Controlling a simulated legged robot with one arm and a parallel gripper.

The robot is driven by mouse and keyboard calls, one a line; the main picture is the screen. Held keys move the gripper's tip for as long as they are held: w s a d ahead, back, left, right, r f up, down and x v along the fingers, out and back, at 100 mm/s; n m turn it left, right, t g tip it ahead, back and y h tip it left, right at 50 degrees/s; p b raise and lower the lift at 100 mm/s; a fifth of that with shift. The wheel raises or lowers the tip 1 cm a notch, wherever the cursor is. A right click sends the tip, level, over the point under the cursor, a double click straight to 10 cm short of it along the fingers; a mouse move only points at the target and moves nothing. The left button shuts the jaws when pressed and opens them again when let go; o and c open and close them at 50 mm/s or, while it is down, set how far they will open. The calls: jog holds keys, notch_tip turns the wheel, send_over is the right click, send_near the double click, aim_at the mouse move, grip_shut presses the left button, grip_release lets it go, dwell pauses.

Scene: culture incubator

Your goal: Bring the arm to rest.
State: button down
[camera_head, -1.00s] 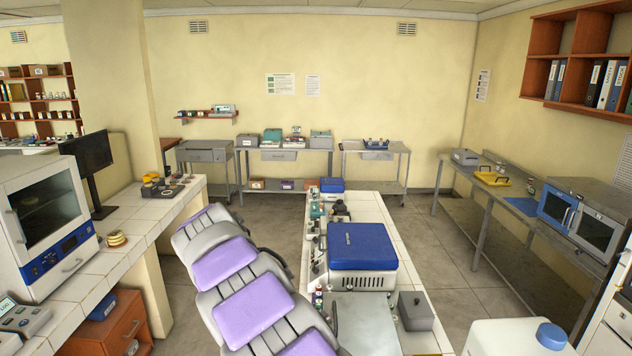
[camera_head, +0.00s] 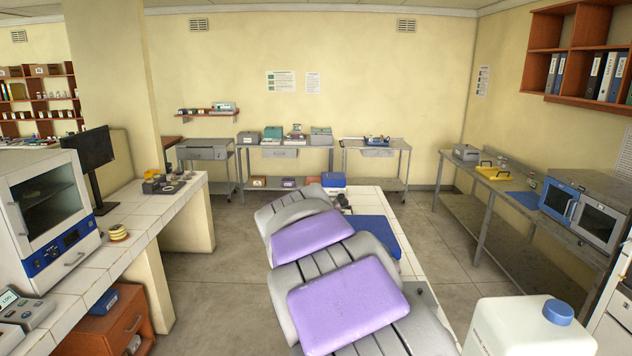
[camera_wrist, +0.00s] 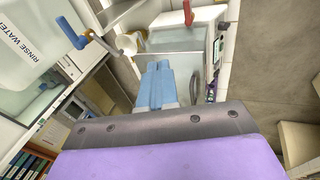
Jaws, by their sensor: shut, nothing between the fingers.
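My arm, with purple pads on grey links, extends from the bottom right up to the middle of the head view, over the tiled island bench. My gripper (camera_wrist: 158,68) shows in the wrist view as two light blue fingers side by side, shut and empty. They point away past my grey and purple link, above the bench area. My gripper does not show in the head view.
A white jug with a blue cap (camera_head: 530,328) stands close at the right; a blue-lidded device (camera_head: 377,232) is partly behind my arm. An incubator (camera_head: 45,210) stands on the left counter. Floor (camera_head: 215,290) left of my arm is clear.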

jog(key=s+d+f+g+y+b, duration=0.1)
jog(key=s+d+f+b, duration=0.15)
jog(key=s+d, duration=0.45)
jog(key=s+d+f+g+y+b, duration=0.1)
jog(key=s+d+f, duration=0.25)
jog(key=s, duration=0.55)
jog(key=s+f+y+b, duration=0.1)
jog(key=s+f+b, duration=0.1)
jog(key=s+f, duration=0.3)
jog(key=s+f+g+y+b, duration=0.1)
jog(key=s+f, duration=0.4)
jog(key=s, duration=0.7)
jog(key=shift+s+f+n+b, duration=0.15)
jog(key=shift+s+n+b, duration=0.2)
jog(key=shift+b, duration=0.4)
jog(key=shift+a, duration=0.1)
jog(key=shift+a, duration=0.4)
jog(key=shift+d, duration=0.35)
jog(key=shift+a, duration=0.2)
